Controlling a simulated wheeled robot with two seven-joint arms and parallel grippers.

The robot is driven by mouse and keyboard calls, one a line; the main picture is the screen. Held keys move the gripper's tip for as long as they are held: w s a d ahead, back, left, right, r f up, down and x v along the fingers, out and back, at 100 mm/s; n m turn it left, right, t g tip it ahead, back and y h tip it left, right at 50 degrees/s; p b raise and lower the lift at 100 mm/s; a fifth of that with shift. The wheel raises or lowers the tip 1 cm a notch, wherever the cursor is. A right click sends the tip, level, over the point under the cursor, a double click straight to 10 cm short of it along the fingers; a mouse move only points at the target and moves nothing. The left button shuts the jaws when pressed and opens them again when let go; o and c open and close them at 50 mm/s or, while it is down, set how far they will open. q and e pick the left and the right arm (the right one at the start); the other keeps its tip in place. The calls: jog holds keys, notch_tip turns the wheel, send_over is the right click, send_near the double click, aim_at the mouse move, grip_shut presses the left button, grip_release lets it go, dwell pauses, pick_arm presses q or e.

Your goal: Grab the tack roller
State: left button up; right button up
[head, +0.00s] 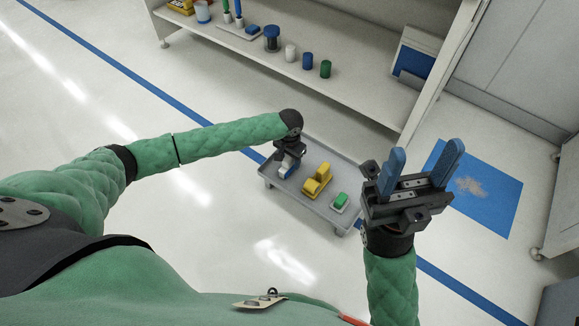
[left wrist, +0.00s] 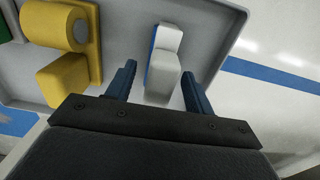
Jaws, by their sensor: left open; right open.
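A white piece with a blue side, seemingly the tack roller (left wrist: 163,72), lies on a grey tray-topped cart (head: 330,219). It also shows in the head view (head: 287,171), partly hidden by my left gripper (head: 289,157). In the left wrist view my left gripper (left wrist: 158,82) is open, one blue finger on each side of the white piece, with gaps visible on both sides. Whether the fingers touch the tray cannot be told. My right gripper (head: 426,160) is open and empty, fingers raised, right of the cart.
A yellow piece with a rounded roll (head: 317,182) and a green block on a pale base (head: 340,201) share the cart. Behind stands a shelf (head: 350,85) with several small containers. A blue floor mat (head: 480,190) lies at right.

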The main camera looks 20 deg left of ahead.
pick_arm(q)
jog(key=c, duration=1.1)
jog(key=shift+r, duration=0.1)
jog(key=shift+c, duration=0.2)
